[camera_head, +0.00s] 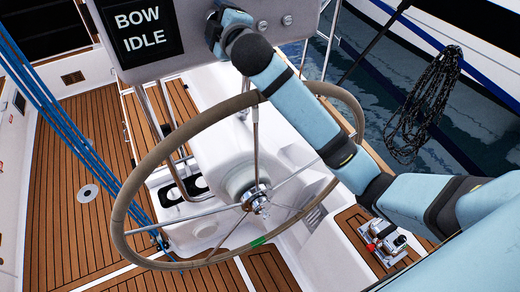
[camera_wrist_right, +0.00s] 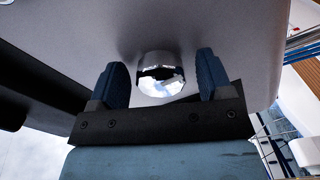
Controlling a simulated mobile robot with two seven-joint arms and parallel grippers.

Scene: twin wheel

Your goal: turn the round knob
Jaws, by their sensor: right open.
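A round, shiny metal knob (camera_wrist_right: 160,75) sticks out of the grey panel (camera_wrist_right: 210,25) in the right wrist view. My right gripper (camera_wrist_right: 162,70) is open, with one dark blue finger on each side of the knob. A gap shows between the knob and each finger. In the head view my right gripper (camera_head: 213,24) is at the panel's face, right of the "BOW IDLE" display (camera_head: 141,31). There the gripper and wrist largely hide the knob. My left gripper is in neither view.
Two more round metal knobs (camera_head: 262,25) sit on the panel to the right of my gripper. A large steering wheel (camera_head: 145,172) stands below the panel, and my right arm passes over its upper right rim. A coiled rope (camera_head: 425,100) hangs at the right.

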